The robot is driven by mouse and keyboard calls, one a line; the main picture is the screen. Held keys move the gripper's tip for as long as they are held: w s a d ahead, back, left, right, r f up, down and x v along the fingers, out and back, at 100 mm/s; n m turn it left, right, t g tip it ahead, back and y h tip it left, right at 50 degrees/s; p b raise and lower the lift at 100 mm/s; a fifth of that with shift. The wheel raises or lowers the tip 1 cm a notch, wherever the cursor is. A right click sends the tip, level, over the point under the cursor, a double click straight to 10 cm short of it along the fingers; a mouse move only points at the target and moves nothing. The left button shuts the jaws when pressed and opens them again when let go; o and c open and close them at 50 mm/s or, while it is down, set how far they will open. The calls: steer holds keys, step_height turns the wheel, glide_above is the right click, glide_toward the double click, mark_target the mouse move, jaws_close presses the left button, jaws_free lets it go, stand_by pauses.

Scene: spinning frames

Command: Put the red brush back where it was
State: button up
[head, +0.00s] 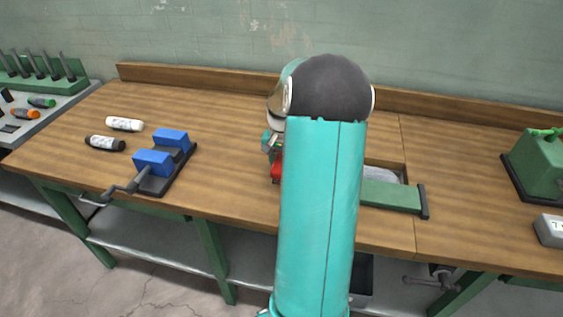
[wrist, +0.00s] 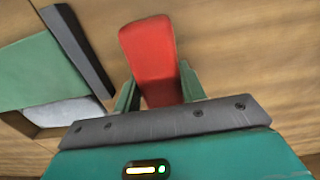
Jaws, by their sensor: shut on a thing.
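The red brush (wrist: 152,58) is between the fingers of my gripper (wrist: 158,90) in the wrist view, and the gripper is shut on it. In the head view only a small red part of the brush (head: 276,172) shows beside my arm. My arm hides most of the gripper there. The brush is over the wooden workbench (head: 235,190); I cannot tell whether it touches the top. A green slab with a dark end bar (head: 392,196) covers part of an opening in the bench, right of my arm. Grey material (head: 382,174) shows in the opening.
A blue vise (head: 165,158) with a crank stands on the left of the bench. A white tube (head: 125,124) and a black tube (head: 105,143) lie near it. A green device (head: 540,162) and a grey box (head: 549,230) are at right. Bare wood lies between vise and arm.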

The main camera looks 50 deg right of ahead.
mark_target(281, 159)
steer(key=shift+f, duration=0.15)
steer(key=o, duration=0.9)
steer(key=shift+o, duration=0.2)
step_height(281, 159, up, 12)
steer(key=w+a+r+n+h, duration=0.1)
steer(key=w+a+r+n, duration=0.15)
steer(key=a, duration=0.35)
steer(key=w+a+r+n, duration=0.1)
steer(key=a+r, duration=0.2)
steer(key=a, duration=0.3)
steer(key=s+a+r+n+t, duration=0.2)
steer(key=a+n, duration=0.1)
steer(key=a, duration=0.7)
steer(key=s+a+r+n+t, duration=0.1)
steer(key=s+a+n+t, duration=0.15)
steer(key=a, duration=0.85)
steer(key=s+a+f+n+t+y, duration=0.1)
steer(key=s+a+n, duration=0.3)
steer(key=s+a, duration=0.2)
steer(key=a, duration=0.2)
steer(key=shift+s+a+f, duration=0.4)
